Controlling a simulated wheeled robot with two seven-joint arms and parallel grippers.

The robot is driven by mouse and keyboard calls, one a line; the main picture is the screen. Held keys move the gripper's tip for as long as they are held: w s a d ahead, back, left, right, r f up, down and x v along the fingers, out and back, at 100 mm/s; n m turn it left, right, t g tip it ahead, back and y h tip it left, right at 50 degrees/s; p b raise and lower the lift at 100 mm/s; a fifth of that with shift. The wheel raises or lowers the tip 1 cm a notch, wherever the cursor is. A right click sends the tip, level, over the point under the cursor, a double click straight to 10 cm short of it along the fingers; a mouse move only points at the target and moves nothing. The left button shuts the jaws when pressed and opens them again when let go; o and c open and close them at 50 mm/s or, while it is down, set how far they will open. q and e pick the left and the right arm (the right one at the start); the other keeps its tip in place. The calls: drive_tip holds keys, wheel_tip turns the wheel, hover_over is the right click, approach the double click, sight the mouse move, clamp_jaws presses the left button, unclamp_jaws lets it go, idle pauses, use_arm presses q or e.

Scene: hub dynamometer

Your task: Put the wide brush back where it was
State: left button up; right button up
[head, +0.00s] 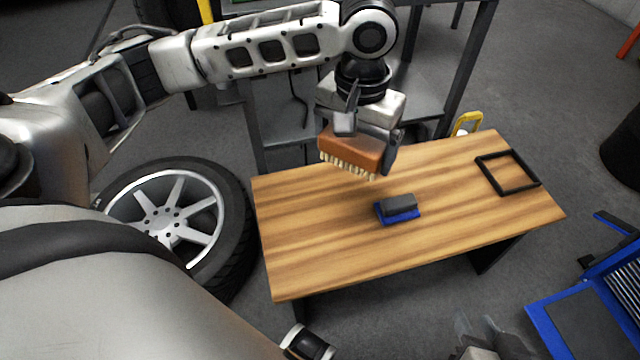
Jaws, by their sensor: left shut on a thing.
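The wide brush (352,152) has a brown-orange body and pale bristles facing down. My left gripper (366,130) is shut on it and holds it above the back part of the wooden table (330,240), left of its middle. The brush is apart from the tabletop. A black square frame (507,172) lies flat and empty at the right end of the table. Part of what looks like my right gripper (485,340) shows at the bottom edge, in front of the table; its fingers are not clear.
A small blue block with a grey top (397,209) lies mid-table, below and right of the brush. A wheel with a tyre (170,220) lies left of the table. A grey metal stand (415,100) is behind it. A blue item (590,300) is at lower right.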

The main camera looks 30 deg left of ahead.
use_arm(q)
drive_tip(key=s+f+n+p, duration=0.1)
drive_tip(key=s+f+n, duration=0.3)
drive_tip(key=s+f, duration=0.8)
drive_tip(key=b, duration=0.7)
hover_over(338, 222)
drive_tip(key=shift+n, duration=0.3)
drive_tip(key=f, duration=0.7)
drive_tip(key=s+f, duration=0.1)
drive_tip(key=f, duration=0.3)
drive_tip(key=shift+d, duration=0.2)
drive_tip(key=shift+w+a+f+b, duration=0.1)
drive_tip(key=shift+w+f+b, duration=0.2)
drive_tip(key=shift+w+f, duration=0.05)
wheel_tip(338, 222, down, 3)
drive_tip(key=shift+w+f+b, duration=0.1)
drive_tip(key=shift+b, duration=0.7)
use_arm(e)
drive_tip(key=r+t, duration=0.1)
drive_tip(key=a+r+t+y, duration=0.2)
drive_tip(key=r, duration=0.1)
drive_tip(key=shift+w+r, duration=0.1)
drive_tip(key=shift+w, duration=0.1)
